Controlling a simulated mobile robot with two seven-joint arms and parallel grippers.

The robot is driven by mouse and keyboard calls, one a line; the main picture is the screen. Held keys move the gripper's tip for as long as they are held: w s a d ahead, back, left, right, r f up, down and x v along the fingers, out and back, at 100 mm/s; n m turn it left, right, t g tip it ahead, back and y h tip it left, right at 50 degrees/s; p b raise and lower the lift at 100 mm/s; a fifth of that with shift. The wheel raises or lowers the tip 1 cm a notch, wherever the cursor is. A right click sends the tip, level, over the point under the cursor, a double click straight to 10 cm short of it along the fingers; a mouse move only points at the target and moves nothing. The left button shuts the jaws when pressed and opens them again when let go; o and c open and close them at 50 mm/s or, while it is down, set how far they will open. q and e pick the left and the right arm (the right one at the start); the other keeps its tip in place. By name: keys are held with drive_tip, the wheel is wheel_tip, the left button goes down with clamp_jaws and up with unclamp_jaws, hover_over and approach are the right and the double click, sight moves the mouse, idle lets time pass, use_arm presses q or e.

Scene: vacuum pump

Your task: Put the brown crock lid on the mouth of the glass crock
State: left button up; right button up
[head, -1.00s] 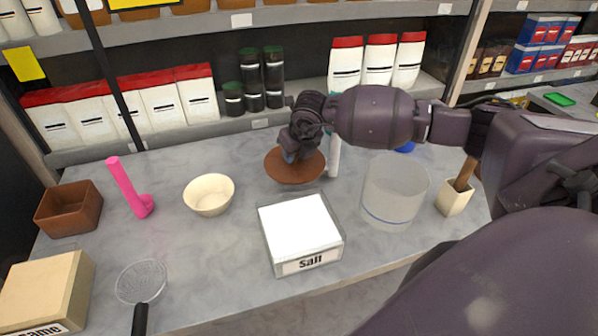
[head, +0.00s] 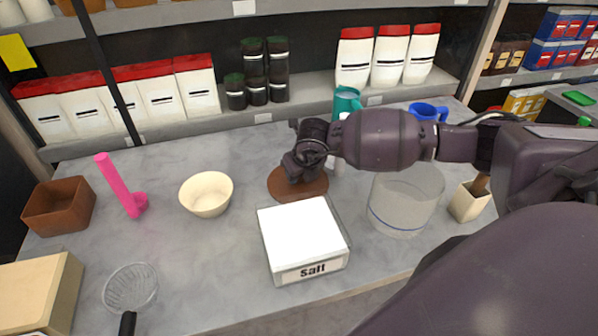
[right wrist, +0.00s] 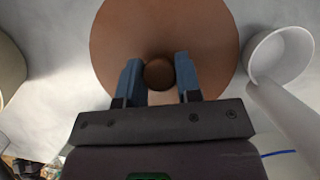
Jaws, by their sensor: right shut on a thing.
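The brown crock lid (head: 283,188) is a flat round disc behind the salt box in the head view. It fills the upper middle of the right wrist view (right wrist: 120,45), its round knob between my fingers. My right gripper (head: 302,172) is shut on this knob from above; it also shows in the right wrist view (right wrist: 158,80). I cannot tell whether the lid touches the counter. The glass crock (head: 405,205) stands upright to the right of the lid, clear with a blue line round its lower part. My left gripper is not in view.
The white-topped salt box (head: 300,235) stands in front of the lid, left of the crock. A white handled cup (right wrist: 280,55) is beside the lid. A cream bowl (head: 206,195) is left, a utensil holder (head: 468,203) right of the crock. Teal (head: 347,100) and blue (head: 429,111) mugs are behind my arm.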

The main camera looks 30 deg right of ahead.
drive_tip(key=shift+f, duration=0.1)
drive_tip(key=o, duration=0.9)
drive_tip(key=shift+o, duration=0.2)
